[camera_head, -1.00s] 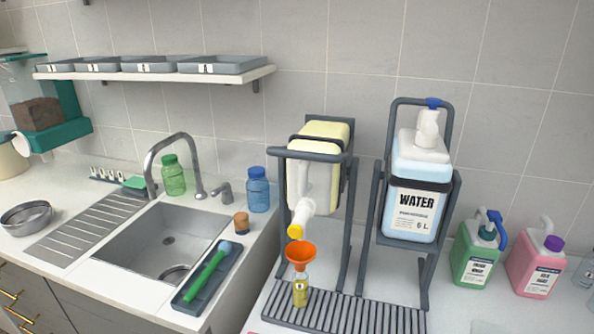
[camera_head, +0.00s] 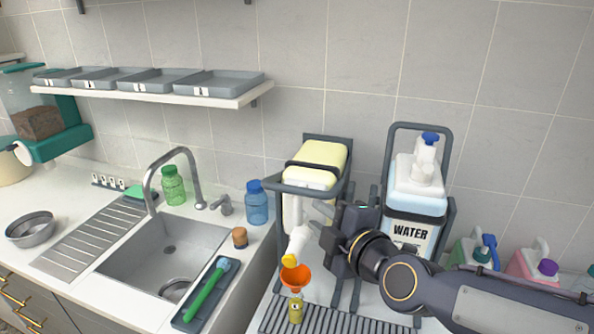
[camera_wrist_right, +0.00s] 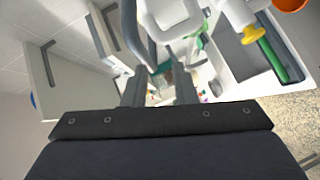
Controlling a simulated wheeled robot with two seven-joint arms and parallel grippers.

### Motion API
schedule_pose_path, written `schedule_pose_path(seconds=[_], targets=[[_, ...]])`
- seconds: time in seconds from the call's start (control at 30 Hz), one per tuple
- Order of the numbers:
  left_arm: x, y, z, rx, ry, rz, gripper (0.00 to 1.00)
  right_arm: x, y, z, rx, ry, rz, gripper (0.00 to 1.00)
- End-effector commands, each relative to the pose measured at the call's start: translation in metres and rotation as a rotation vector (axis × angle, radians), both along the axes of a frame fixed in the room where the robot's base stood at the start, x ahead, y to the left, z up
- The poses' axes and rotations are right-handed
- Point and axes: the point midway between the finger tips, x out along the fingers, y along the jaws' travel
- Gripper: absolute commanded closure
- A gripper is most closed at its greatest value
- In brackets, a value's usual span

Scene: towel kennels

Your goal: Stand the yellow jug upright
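The yellow jug (camera_head: 318,158) lies tilted in a dark grey frame (camera_head: 279,228), its white neck and yellow spout tip (camera_head: 289,258) pointing down. An orange funnel (camera_head: 296,278) sits below the spout, on a small yellow bottle (camera_head: 295,311). My right gripper (camera_head: 322,236) is just right of the jug's neck and partly hides the frame. In the right wrist view its two fingers (camera_wrist_right: 160,90) are apart with nothing clearly between them. The white spout shows there at the upper right with its yellow tip (camera_wrist_right: 252,35). I cannot tell whether the gripper touches the frame. My left gripper is out of view.
The water jug (camera_head: 412,195) stands upright in its own frame at the right, behind my right arm. Green (camera_head: 470,248) and pink (camera_head: 528,265) jugs stand further right. A sink (camera_head: 165,250) and a tray with a green brush (camera_head: 205,295) are at the left.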

Motion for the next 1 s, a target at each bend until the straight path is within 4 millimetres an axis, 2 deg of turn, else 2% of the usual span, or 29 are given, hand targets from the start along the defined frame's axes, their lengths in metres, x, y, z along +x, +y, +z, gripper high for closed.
schedule_pose_path(seconds=[0.03, 0.17, 0.27, 0.5, 0.7, 1.0], targets=[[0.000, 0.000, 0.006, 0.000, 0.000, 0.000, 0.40, 0.003, 0.010, 0.010, -0.050, -0.051, 0.008, 0.75], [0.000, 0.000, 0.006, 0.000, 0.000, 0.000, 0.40, 0.010, 0.018, 0.017, -0.123, -0.127, 0.005, 0.75], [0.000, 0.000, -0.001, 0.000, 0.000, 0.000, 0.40, 0.018, 0.022, 0.015, -0.135, -0.140, 0.004, 0.75], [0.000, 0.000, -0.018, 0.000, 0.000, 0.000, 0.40, 0.051, 0.040, 0.008, -0.134, -0.138, 0.003, 0.75], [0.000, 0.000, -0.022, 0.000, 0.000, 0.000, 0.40, 0.072, 0.050, 0.007, -0.132, -0.135, 0.003, 0.75], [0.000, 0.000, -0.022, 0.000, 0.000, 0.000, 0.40, 0.077, 0.053, 0.008, -0.131, -0.136, 0.005, 0.75]])
